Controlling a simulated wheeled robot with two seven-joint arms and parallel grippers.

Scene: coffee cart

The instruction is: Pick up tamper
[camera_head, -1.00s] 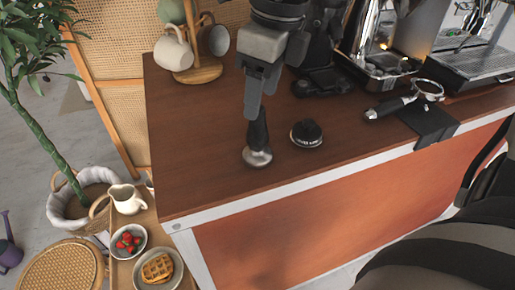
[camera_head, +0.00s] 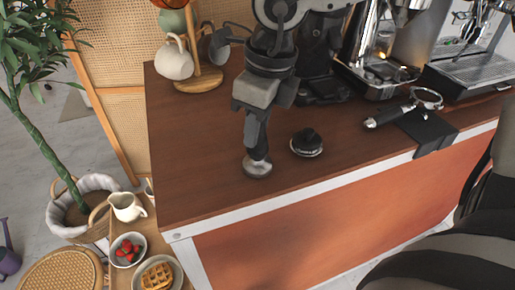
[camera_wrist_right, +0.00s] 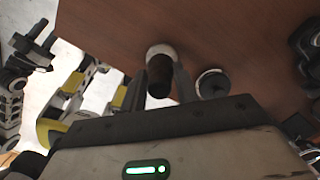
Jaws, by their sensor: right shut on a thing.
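The tamper (camera_head: 257,168) stands upright on the brown counter near its front edge, its silver base down. Its dark handle rises between the fingers of my right gripper (camera_head: 257,145), which is shut on it from above. In the right wrist view the tamper's handle (camera_wrist_right: 160,78) shows between the two fingers, with its pale base beyond. The gripper hides much of the handle in the head view. The base appears to rest on the counter. My left gripper is not in view.
A round black puck-like tool (camera_head: 306,143) sits just right of the tamper. A portafilter (camera_head: 395,113) lies on a black mat (camera_head: 430,132) farther right, before the coffee machine (camera_head: 385,55). A mug tree (camera_head: 200,78) stands back left. The counter's front left is clear.

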